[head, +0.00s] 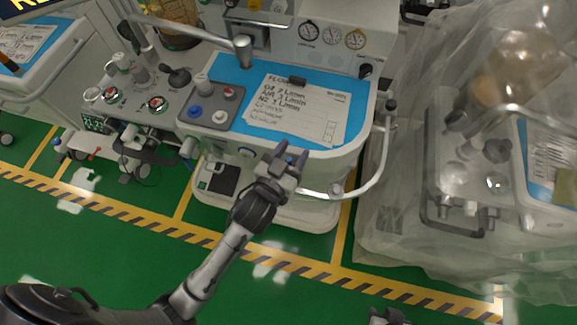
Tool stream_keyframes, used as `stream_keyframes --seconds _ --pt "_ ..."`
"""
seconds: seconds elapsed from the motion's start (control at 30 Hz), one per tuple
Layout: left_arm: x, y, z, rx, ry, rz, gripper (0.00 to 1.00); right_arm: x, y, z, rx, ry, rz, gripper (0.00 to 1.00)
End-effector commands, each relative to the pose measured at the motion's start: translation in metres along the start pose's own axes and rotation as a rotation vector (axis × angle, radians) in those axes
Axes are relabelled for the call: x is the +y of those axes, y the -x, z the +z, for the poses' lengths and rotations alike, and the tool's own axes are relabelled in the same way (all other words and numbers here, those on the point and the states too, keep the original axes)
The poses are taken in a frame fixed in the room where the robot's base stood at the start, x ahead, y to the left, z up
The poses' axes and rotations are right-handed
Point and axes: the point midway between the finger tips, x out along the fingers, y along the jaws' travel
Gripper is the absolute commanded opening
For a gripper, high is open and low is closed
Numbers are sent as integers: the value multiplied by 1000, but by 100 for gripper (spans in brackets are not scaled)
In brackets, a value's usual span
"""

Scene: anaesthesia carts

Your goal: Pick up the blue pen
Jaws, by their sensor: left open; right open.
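I cannot make out a blue pen anywhere in the head view. A white sheet with handwriting (290,112) lies on the blue top (240,75) of the middle cart, with a dark clip at its upper edge. My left gripper (292,156) is open and empty, at the front edge of this cart, below the sheet in the picture. Its two fingers point up toward the sheet. My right gripper (388,317) shows only in part at the bottom edge; its lower part is cut off, and nothing is seen in it.
A grey tray with knobs (210,104) sits left of the sheet. A curved white rail (376,172) rounds the cart's right front. A cart under clear plastic (400,215) stands at right. At far left, a dark and orange pen-like item (10,63) lies on another cart. Green floor in front is free.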

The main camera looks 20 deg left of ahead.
Motion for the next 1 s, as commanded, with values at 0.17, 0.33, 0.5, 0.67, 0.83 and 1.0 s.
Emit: stream_keyframes --seconds 0.17,0.33,0.5,0.67,0.83,1.0 --pt "0 0 0 0 0 0 39 0 0 0 0 0 0 43" --pt "0 0 0 0 0 0 22 1 0 0 0 3 3 43" --pt "0 0 0 0 0 0 6 2 0 1 -1 9 7 43" --pt "0 0 0 0 0 0 0 3 0 1 -2 10 8 43" --pt "0 0 0 0 0 0 0 3 0 1 -2 10 7 43" --pt "0 0 -14 2 0 -1 0 2 7 -2 -1 7 5 43"
